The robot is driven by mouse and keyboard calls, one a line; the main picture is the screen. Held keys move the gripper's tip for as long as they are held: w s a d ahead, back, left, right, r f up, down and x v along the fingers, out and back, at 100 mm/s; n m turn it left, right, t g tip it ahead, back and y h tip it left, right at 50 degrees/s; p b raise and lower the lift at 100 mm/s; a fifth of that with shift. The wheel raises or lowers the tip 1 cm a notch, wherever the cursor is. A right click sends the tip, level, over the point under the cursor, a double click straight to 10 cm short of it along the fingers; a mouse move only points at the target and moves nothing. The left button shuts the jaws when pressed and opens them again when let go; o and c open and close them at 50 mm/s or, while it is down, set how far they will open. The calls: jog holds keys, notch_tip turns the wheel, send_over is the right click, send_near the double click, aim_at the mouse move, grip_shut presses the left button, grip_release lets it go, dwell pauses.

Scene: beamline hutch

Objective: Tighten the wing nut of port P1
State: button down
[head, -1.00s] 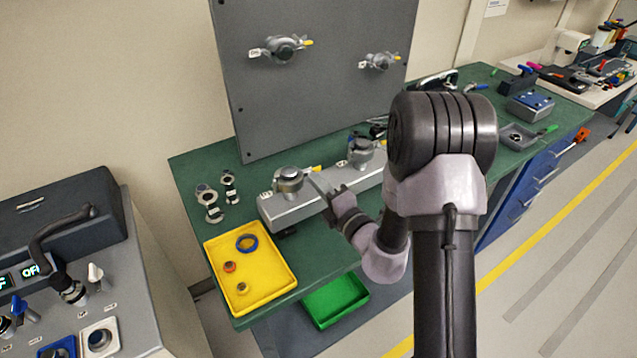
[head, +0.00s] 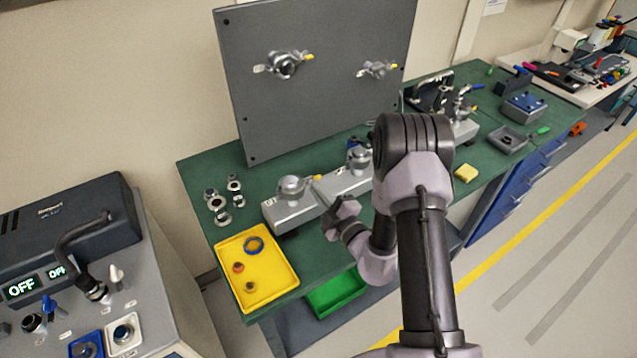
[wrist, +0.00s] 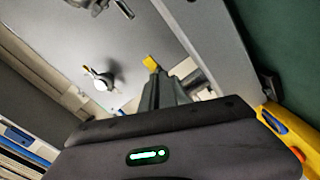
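Two more clamped ports, a left one (head: 285,65) and a right one (head: 376,70), are on the upright grey panel. The port labels are too small to read, so I cannot tell which is P1. My gripper (head: 338,212) is right of and in front of the left block port, apart from it. In the wrist view the dark fingers (wrist: 165,90) look close together, with a yellow tip (wrist: 152,62) beyond them.
A yellow tray (head: 285,290) with a blue ring and small parts is at the bench's front left. Loose metal fittings (head: 222,200) lie behind it. A green bin (head: 335,292) is below. A control console (head: 60,240) stands left. A yellow block (head: 466,173) lies right.

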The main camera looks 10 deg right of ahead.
jog(key=shift+m+p, duration=0.65)
jog(key=shift+m, duration=0.15)
jog(key=c, duration=1.6)
grip_release()
jog(key=shift+c, duration=0.2)
